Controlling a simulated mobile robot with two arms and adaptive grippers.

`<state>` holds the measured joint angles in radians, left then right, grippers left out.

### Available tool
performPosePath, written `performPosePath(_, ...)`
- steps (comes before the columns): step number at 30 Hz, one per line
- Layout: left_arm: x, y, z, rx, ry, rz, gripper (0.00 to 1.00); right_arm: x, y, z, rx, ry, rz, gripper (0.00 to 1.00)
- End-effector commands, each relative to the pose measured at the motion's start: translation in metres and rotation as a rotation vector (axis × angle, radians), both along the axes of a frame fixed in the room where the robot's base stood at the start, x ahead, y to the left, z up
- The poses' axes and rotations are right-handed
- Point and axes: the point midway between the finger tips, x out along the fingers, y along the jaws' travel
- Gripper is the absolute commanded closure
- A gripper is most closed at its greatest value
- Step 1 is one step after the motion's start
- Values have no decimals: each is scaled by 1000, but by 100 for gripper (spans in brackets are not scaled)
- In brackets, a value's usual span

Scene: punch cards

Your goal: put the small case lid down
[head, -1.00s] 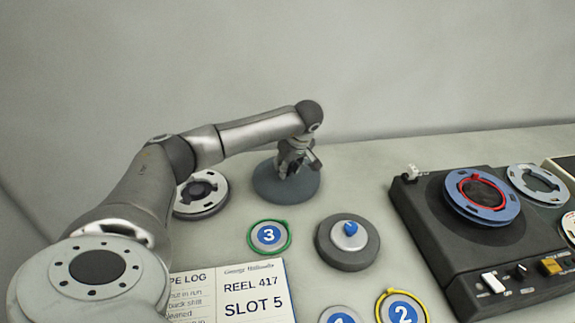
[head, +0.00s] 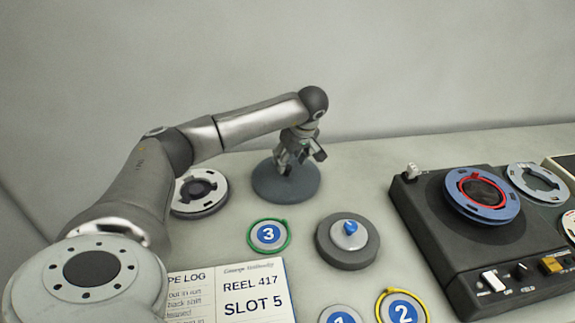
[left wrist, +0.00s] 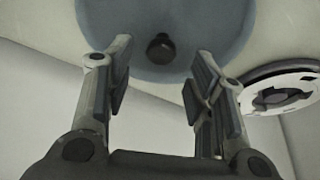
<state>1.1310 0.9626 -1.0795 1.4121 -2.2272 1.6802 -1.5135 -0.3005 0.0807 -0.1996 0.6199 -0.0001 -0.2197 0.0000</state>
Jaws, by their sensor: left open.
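The small case lid, a blue-grey round disc (head: 268,184), lies flat on the table at the back in the head view. In the left wrist view the lid (left wrist: 222,25) shows with a dark knob (left wrist: 161,48) at its middle. My left gripper (head: 303,163) is above the lid, pointing down, with its fingers apart. In the left wrist view the left gripper (left wrist: 163,50) is open and empty, with the knob in the gap between the fingertips. The knob is hidden in the head view. My right gripper is not in view.
A light reel (head: 200,208) lies left of the lid. In front are a green-ringed disc 3 (head: 268,236), a grey round case with a blue knob (head: 347,257), a yellow-ringed disc 2 (head: 403,309) and a log sheet (head: 240,310). A tape machine (head: 425,215) stands at right.

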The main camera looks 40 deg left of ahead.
Motion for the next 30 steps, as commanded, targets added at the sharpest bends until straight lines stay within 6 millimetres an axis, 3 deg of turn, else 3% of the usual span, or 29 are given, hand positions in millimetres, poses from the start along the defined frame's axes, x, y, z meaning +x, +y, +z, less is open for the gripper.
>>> performPosePath(6, -4, -18, 45, 0, -5, -1, 50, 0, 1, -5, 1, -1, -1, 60)
performPosePath(12, -7, -28, 70, 0, -2, 0, 50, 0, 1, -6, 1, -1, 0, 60)
performPosePath(30, -9, -30, 76, 0, 1, 1, 50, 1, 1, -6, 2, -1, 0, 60)
